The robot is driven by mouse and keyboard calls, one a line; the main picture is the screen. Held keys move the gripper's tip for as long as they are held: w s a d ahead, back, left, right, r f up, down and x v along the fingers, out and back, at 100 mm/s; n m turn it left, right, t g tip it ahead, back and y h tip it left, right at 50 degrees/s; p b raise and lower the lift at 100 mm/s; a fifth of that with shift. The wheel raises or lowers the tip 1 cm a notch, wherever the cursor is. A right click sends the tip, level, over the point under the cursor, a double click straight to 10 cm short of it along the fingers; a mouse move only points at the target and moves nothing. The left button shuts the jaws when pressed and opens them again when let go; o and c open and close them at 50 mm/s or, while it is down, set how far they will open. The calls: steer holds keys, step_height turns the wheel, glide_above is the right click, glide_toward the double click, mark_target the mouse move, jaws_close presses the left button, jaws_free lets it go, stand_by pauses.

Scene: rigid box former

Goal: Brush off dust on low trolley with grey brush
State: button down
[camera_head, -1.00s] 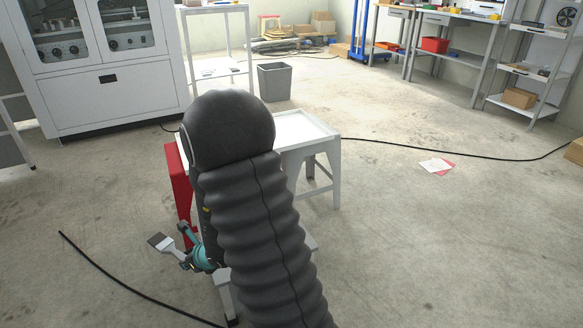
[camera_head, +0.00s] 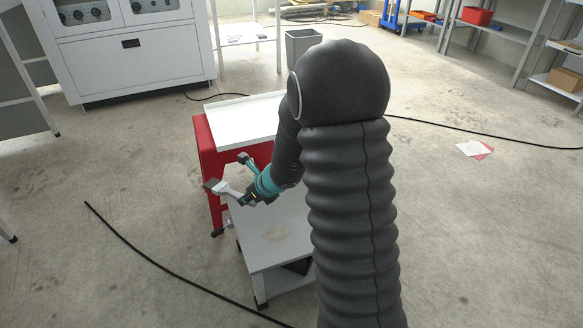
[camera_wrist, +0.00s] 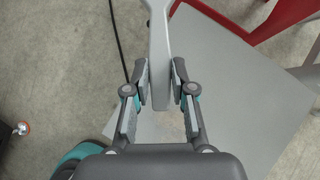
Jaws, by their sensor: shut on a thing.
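My gripper (camera_head: 247,197) is shut on the handle of the grey brush (camera_head: 217,187) and holds it above the left edge of the low trolley (camera_head: 272,258). The brush head points left in the head view. In the wrist view the pale handle (camera_wrist: 158,50) stands between the two finger pads of my gripper (camera_wrist: 160,85), and the brush head is out of frame. The low trolley has a grey top on casters and also shows in the wrist view (camera_wrist: 225,75). A brownish dust patch (camera_head: 283,236) lies on its top, and part of it shows in the wrist view (camera_wrist: 172,127).
A red-sided table with a white top (camera_head: 240,122) stands right behind the low trolley. A black cable (camera_head: 150,257) lies on the floor at left. A grey bin (camera_head: 302,46) and a white cabinet (camera_head: 125,60) are farther back. The floor at left is open.

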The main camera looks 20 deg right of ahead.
steer(key=shift+w+a+r+n+g, duration=0.4)
steer(key=shift+a+r+n, duration=0.2)
steer(key=shift+n, duration=0.1)
step_height(320, 180, up, 4)
steer(key=s+a+n+g+b, duration=0.25)
steer(key=n+g, duration=0.35)
steer(key=n, duration=0.3)
steer(key=s+d+r+n+h+b, duration=0.15)
steer(key=d+n, duration=0.25)
steer(key=d, duration=0.4)
steer(key=d+r+n+h, duration=0.3)
steer(key=d, duration=0.5)
steer(key=shift+s+d+f+b, duration=0.1)
steer(key=shift+d+f+b, duration=0.05)
steer(key=shift+f+b, duration=2.1)
